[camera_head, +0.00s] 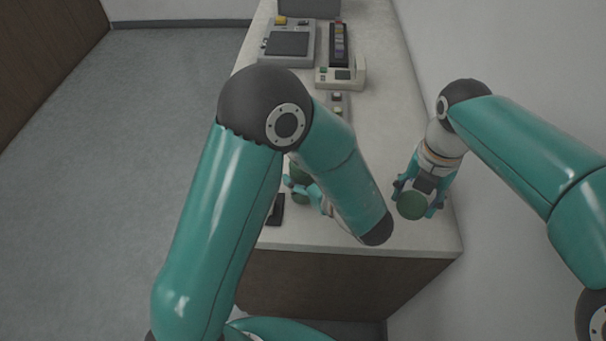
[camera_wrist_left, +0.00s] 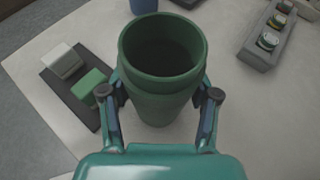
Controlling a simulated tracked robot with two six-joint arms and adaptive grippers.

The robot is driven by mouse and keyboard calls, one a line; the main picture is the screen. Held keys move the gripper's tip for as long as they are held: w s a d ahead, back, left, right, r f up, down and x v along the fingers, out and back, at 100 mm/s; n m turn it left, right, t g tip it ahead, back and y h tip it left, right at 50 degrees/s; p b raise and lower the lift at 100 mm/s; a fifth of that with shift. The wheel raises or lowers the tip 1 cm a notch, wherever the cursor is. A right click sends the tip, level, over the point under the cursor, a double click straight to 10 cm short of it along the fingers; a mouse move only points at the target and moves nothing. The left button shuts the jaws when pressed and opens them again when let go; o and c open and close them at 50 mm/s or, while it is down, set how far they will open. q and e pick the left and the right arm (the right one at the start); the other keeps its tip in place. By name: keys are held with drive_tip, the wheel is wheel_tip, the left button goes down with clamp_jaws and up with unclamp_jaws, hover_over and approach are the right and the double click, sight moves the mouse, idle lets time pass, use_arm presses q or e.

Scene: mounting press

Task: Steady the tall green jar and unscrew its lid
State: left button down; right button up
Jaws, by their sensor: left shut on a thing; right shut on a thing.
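The tall green jar (camera_wrist_left: 162,92) stands upright in the left wrist view, with its mouth open and a dark inside. My left gripper (camera_wrist_left: 160,95) is shut around it, one finger on each side. In the head view my left forearm hides most of the jar, and only a bit of the left gripper (camera_head: 304,190) shows. The round green lid (camera_head: 411,206) is off the jar, at the right of the bench. My right gripper (camera_head: 418,199) is shut on the lid, with fingers on both sides of it.
A dark mat (camera_wrist_left: 84,112) with a white block (camera_wrist_left: 62,60) and a green block (camera_wrist_left: 90,86) lies left of the jar. A grey rack (camera_wrist_left: 262,48) with small round pieces is at the right. Grey machines (camera_head: 288,42) stand farther back.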

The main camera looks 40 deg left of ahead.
use_arm(q)
drive_tip(key=shift+f, duration=0.2)
drive_tip(key=shift+f, duration=0.15)
drive_tip(key=shift+c, duration=1.3)
unclamp_jaws()
